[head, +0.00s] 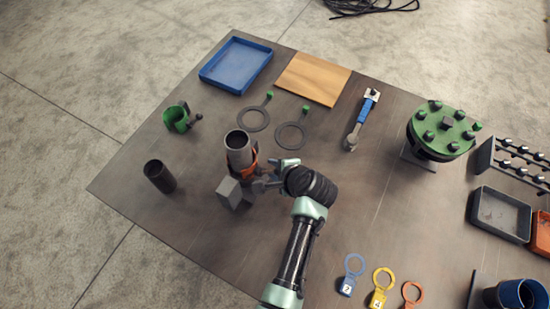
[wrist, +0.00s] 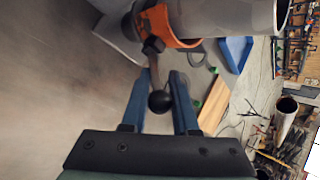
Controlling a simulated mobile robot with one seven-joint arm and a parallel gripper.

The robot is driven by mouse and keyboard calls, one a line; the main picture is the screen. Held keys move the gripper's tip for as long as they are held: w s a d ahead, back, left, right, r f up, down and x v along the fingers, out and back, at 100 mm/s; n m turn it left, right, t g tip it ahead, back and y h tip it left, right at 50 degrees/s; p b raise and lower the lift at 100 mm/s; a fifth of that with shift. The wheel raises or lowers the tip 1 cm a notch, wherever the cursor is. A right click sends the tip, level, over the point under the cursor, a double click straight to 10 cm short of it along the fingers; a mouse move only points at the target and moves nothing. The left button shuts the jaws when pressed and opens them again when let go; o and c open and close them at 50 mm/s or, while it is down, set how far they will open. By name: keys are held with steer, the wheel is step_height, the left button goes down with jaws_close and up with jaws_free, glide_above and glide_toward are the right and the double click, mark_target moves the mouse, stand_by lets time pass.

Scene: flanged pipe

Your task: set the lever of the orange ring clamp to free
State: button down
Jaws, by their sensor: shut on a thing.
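The orange ring clamp (head: 249,171) sits around the upright grey pipe (head: 240,155), below its open top. In the wrist view the clamp (wrist: 160,24) wraps the pipe (wrist: 225,18), and its lever (wrist: 154,68) ends in a black ball knob (wrist: 160,101). My gripper (head: 268,182) is at the right side of the clamp. In the wrist view my gripper (wrist: 162,82) has its two blue fingers on either side of the lever and knob, shut on the lever. The lever is mostly hidden in the head view.
A grey block (head: 229,192) stands just left of my gripper.

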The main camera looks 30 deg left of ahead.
steer(key=c, duration=0.7)
jaws_free()
steer(key=shift+o, duration=0.2)
steer(key=shift+r, duration=0.1)
steer(key=b+v, duration=0.1)
steer(key=v, duration=1.2)
steer(key=shift+w+a, duration=0.1)
